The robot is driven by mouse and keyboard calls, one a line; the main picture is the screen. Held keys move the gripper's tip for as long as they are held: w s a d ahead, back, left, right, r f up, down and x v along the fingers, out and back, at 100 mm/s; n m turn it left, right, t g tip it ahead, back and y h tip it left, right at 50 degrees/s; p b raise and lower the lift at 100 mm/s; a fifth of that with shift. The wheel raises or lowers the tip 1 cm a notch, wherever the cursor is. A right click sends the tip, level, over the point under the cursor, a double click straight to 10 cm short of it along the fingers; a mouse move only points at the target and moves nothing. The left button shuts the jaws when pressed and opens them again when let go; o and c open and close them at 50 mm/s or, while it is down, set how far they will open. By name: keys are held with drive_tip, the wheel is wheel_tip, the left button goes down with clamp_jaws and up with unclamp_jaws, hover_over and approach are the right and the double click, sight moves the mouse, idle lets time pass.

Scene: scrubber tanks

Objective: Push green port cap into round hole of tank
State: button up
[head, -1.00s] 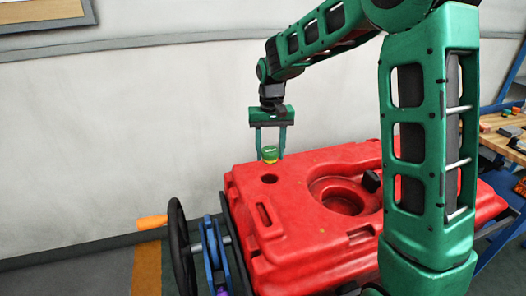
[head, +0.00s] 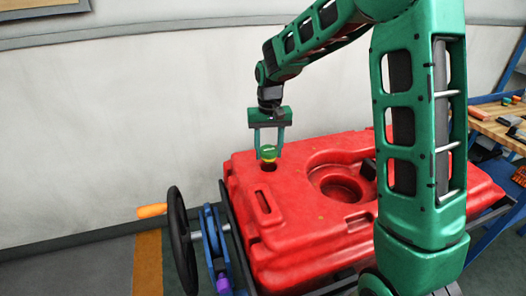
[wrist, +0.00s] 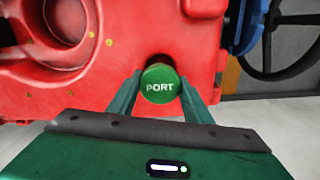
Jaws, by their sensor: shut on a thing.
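The green port cap (head: 268,152) is held between the fingertips of my gripper (head: 268,156). In the wrist view the cap (wrist: 160,83) faces me with the word PORT on its top, and the fingers (wrist: 160,92) close on it from both sides. The red tank (head: 300,222) lies below. Its small round hole (head: 267,167) shows just under the cap in the head view, partly covered by it. In the wrist view the cap hides most of the hole. I cannot tell whether the cap touches the rim.
The tank has a larger round recess (head: 341,187) and a slot (head: 262,201). A wooden workbench (head: 490,125) with loose items is at the right. A pale wall is behind.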

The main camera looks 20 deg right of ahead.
sight(269, 160)
drive_tip(key=shift+f, duration=0.15)
drive_tip(key=shift+s+f, duration=0.15)
drive_tip(key=shift+f, duration=0.35)
drive_tip(key=shift+f, duration=0.2)
drive_tip(key=shift+f, duration=0.45)
drive_tip(key=shift+f, duration=0.25)
idle(0.4)
drive_tip(key=shift+f, duration=0.1)
drive_tip(key=shift+s+f, duration=0.1)
drive_tip(key=shift+f, duration=0.05)
drive_tip(key=shift+s+f, duration=0.1)
drive_tip(key=shift+f, duration=0.05)
idle(0.5)
